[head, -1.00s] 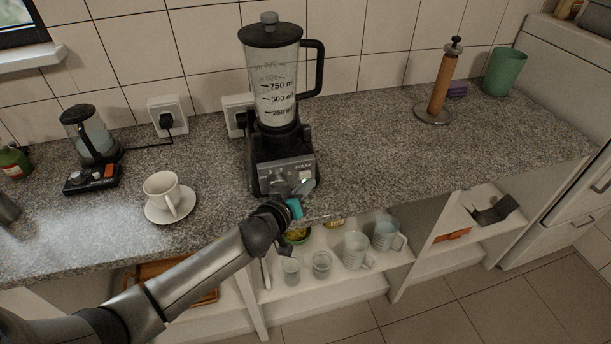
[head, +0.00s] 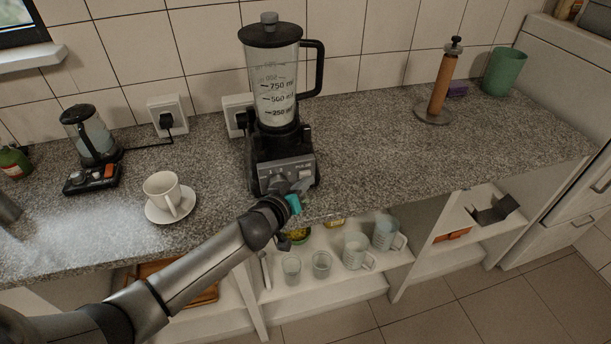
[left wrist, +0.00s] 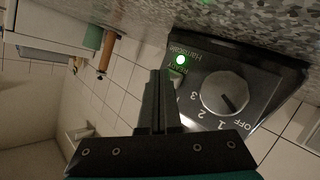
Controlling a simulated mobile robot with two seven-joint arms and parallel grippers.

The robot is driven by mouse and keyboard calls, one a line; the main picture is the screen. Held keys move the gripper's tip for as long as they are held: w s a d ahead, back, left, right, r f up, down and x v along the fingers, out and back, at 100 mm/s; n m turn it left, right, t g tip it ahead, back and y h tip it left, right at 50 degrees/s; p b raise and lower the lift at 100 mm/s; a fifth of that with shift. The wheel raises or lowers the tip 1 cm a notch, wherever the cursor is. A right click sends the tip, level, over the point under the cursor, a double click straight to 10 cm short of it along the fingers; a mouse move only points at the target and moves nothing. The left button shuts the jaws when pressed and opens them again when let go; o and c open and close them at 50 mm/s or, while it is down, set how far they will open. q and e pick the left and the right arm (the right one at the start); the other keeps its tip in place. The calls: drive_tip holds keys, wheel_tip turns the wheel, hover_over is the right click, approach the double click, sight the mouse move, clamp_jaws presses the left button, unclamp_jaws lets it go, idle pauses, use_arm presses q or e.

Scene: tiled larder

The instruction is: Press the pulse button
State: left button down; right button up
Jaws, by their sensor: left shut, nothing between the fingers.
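The blender (head: 275,100) stands on the counter, with a clear, marked jug on a dark base. Its front panel (head: 280,172) faces me, with a PULSE label at the right. My left gripper (head: 303,184) is shut and empty, its fingertips at the panel just below that label, covering the pulse button in the head view. The round dial (left wrist: 224,93) points toward OFF. The button is mostly hidden there; I cannot tell whether the fingers touch it. My right gripper is not in view.
A white cup (head: 161,187) on a saucer (head: 152,215) stands left of the blender, with a small kettle-like appliance (head: 92,140) behind. Mugs (head: 355,250) and glasses fill the shelf below. A paper-towel post (head: 439,90) and green cup (head: 504,72) stand right; the counter between is clear.

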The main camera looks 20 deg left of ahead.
use_arm(q)
drive_tip(key=shift+w+a, duration=0.15)
drive_tip(key=shift+w, duration=0.05)
idle(0.6)
drive_tip(key=shift+s+d+p, duration=0.3)
drive_tip(key=shift+s+d, duration=0.2)
drive_tip(key=shift+s, duration=0.25)
drive_tip(key=shift+s+d, duration=0.4)
drive_tip(key=shift+s, duration=0.1)
drive_tip(key=s+d, duration=0.1)
drive_tip(key=s+d+p, duration=0.1)
drive_tip(key=s, duration=0.1)
drive_tip(key=shift+s, duration=0.1)
idle(2.1)
